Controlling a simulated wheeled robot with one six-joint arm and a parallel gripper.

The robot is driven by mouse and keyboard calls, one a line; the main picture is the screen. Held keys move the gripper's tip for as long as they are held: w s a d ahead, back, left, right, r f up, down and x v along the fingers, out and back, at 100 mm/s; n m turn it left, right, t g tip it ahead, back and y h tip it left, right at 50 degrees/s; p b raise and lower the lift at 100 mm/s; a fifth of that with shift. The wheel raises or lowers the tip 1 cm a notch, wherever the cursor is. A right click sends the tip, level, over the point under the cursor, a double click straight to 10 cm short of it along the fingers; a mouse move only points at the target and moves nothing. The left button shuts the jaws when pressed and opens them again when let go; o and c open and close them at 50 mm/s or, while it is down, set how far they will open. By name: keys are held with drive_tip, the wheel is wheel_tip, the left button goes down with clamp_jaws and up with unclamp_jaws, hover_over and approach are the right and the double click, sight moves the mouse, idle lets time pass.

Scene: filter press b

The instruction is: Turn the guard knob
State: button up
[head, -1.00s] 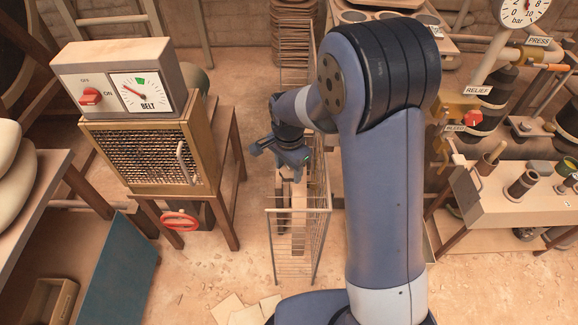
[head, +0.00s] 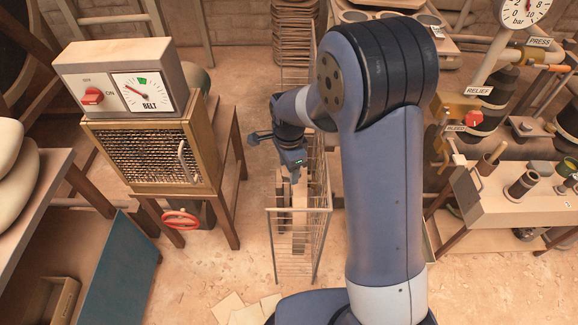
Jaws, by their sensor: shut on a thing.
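The belt guard (head: 150,150) is a brass-coloured frame with dark mesh on a wooden stand at the left. A pale upright handle (head: 183,162) is on its right front. I cannot make out for certain which part is the guard knob. My gripper (head: 258,137) is at the end of my arm, right of the guard and clear of its front. It is small and partly turned away. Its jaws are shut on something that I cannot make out.
A belt box with a dial (head: 142,92) and a red switch (head: 92,96) sits on the guard. A red ring wheel (head: 181,220) is below. A wire rack (head: 300,225) stands under my gripper.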

drive_tip(key=o, duration=1)
wheel_tip(320, 180, up, 11)
drive_tip(key=shift+f+p, duration=0.1)
drive_tip(key=shift+p, duration=0.45)
wheel_tip(320, 180, down, 11)
drive_tip(key=shift+r+b, duration=0.1)
drive_tip(key=shift+b, duration=0.45)
